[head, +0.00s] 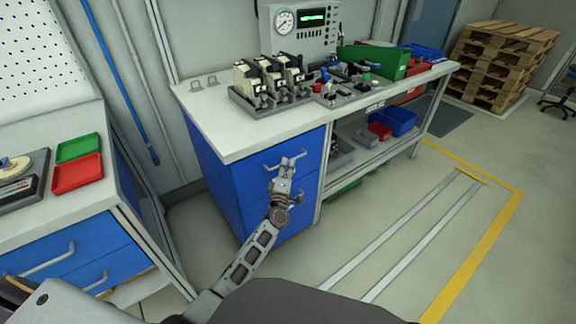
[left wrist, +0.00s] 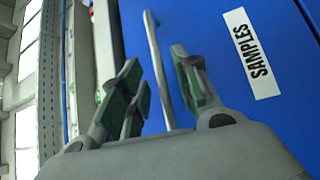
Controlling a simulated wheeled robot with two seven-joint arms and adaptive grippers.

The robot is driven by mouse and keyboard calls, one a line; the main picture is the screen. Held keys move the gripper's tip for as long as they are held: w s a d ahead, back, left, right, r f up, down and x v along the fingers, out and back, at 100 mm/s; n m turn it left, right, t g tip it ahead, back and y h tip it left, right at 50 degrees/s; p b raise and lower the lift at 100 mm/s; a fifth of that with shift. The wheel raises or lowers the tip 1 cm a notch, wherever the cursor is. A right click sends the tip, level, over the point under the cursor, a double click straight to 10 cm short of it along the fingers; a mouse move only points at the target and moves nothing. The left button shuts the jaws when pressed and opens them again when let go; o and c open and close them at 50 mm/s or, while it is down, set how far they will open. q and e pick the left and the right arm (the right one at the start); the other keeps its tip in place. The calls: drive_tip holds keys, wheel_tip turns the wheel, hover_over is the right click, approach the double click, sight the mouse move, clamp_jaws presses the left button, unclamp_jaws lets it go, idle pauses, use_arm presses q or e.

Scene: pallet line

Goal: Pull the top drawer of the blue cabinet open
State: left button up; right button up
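The blue cabinet (head: 228,178) stands under the left end of the middle workbench. Its top drawer (head: 254,165) looks flush with the cabinet front. My left gripper (head: 291,160) is in front of this drawer, at its grey bar handle (head: 270,167). In the left wrist view the handle (left wrist: 153,45) runs between the two spread fingers of my left gripper (left wrist: 157,75), with gaps seen on both sides. A white label reading SAMPLES (left wrist: 251,54) is on the blue front beside it. My right gripper is not in view.
The bench top (head: 215,115) above carries several devices and a green bin (head: 385,60). A second bench with blue drawers (head: 75,250) stands at the left. Open floor (head: 400,220) lies at the right, with a pallet stack (head: 500,60) behind.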

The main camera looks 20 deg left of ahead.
use_arm(q)
drive_tip(key=shift+w+a+r, duration=0.1)
drive_tip(key=shift+w+r, duration=0.05)
drive_tip(key=shift+w, duration=0.85)
clamp_jaws()
